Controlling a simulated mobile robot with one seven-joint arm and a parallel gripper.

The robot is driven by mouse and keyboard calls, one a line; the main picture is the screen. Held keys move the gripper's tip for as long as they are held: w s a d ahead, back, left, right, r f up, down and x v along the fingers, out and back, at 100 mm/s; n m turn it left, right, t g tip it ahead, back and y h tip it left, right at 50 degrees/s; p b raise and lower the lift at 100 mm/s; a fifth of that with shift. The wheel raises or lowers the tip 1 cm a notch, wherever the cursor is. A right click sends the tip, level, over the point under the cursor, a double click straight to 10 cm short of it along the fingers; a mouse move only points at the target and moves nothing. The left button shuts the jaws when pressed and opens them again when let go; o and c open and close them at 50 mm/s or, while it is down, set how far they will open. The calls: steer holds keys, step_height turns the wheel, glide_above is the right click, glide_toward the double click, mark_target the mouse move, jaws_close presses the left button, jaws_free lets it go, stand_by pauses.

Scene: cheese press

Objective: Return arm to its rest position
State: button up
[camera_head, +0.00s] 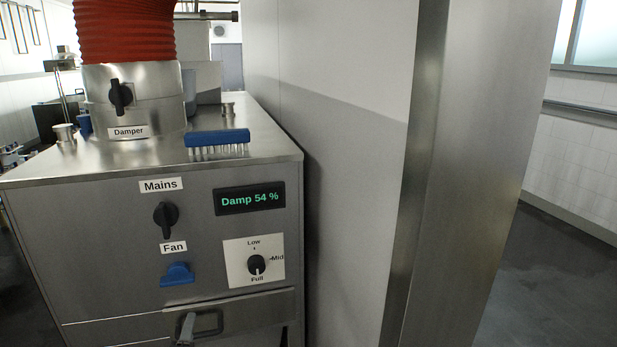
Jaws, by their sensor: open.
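My gripper and arm do not show in the head view. A steel cabinet (100,220) stands at the left, its front panel facing me. On the panel are a black Mains knob (166,215), a blue Fan switch (177,273), a black selector knob (256,264) on a white plate marked Low, Mid and Full, and a display (250,198) reading "Damp 54 %".
On the cabinet top are a steel collar (150,98) with a black Damper knob (120,96), a red hose (124,30) and a blue brush (217,138). A dark handle (200,321) sits low. A wall (345,160) with steel edging stands close at the right.

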steer(key=d+r+m+g, duration=0.4)
steer(key=d+r+m, duration=0.15)
steer(key=d, duration=0.45)
steer(key=d+r+m+g, duration=0.3)
steer(key=d+r+m, duration=0.25)
steer(key=d, duration=0.45)
steer(key=s+d+r+m+g+h, duration=0.1)
steer(key=s+d+r+m, duration=0.1)
steer(key=s+d, duration=0.6)
steer(key=s+d+r+m+g+h, duration=0.1)
steer(key=s+d+r+m+h, duration=0.1)
steer(key=s+d+m, duration=0.3)
steer(key=s+d+r, duration=0.1)
steer(key=s+d, duration=0.3)
steer(key=d, duration=0.1)
steer(key=shift+s+d+r+h+p, duration=0.3)
steer(key=shift+d, duration=0.1)
